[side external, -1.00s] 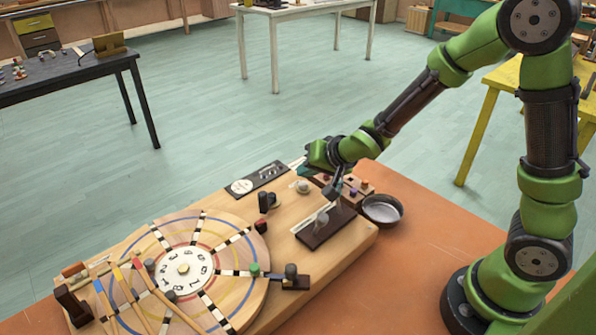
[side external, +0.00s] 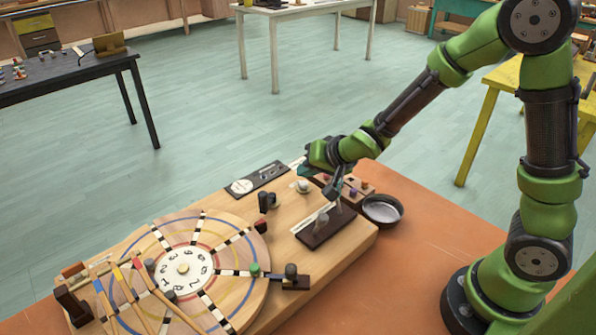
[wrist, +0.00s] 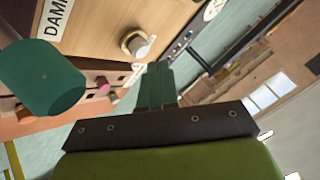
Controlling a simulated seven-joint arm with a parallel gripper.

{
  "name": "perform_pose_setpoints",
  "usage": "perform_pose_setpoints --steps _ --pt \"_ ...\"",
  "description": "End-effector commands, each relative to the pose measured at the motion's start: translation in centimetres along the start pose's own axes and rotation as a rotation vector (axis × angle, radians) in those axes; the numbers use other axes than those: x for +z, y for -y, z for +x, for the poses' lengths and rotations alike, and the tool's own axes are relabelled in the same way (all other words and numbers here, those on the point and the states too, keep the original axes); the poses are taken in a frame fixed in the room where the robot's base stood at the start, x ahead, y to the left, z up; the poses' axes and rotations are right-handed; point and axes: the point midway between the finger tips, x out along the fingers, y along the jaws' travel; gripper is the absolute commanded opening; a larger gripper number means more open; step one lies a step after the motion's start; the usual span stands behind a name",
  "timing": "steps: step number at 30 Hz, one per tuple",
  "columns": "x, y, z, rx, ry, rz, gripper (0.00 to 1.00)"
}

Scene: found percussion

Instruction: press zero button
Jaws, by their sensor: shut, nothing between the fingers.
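My gripper (side external: 331,190) is shut and empty, low over the far right end of the wooden board, beside a small block with several coloured buttons (side external: 357,187). In the wrist view my green fingers (wrist: 157,82) are together and point up the picture. Pink buttons (wrist: 102,84) show to their left, apart from them. I cannot read which button is the zero button; the gripper hides part of that area. A numbered white dial (side external: 184,270) sits in the middle of the round wooden disc (side external: 235,290).
A dark slab with a lever (side external: 322,222) stands in front of the gripper. A round metal bowl (side external: 382,209) is to its right. In the wrist view a pale knob (wrist: 138,44) and a dark teal rounded shape (wrist: 42,78) are near.

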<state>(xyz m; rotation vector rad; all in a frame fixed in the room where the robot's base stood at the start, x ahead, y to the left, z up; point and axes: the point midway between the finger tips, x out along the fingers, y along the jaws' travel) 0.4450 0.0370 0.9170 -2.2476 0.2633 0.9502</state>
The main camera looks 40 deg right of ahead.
Motion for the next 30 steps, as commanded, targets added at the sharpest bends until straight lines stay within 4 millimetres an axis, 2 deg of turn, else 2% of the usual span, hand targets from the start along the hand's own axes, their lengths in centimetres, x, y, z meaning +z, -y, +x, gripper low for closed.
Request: perform_pose_setpoints --steps 30 --pt "0.43 -0.45 0.60 0.000 0.000 0.000 0.00"
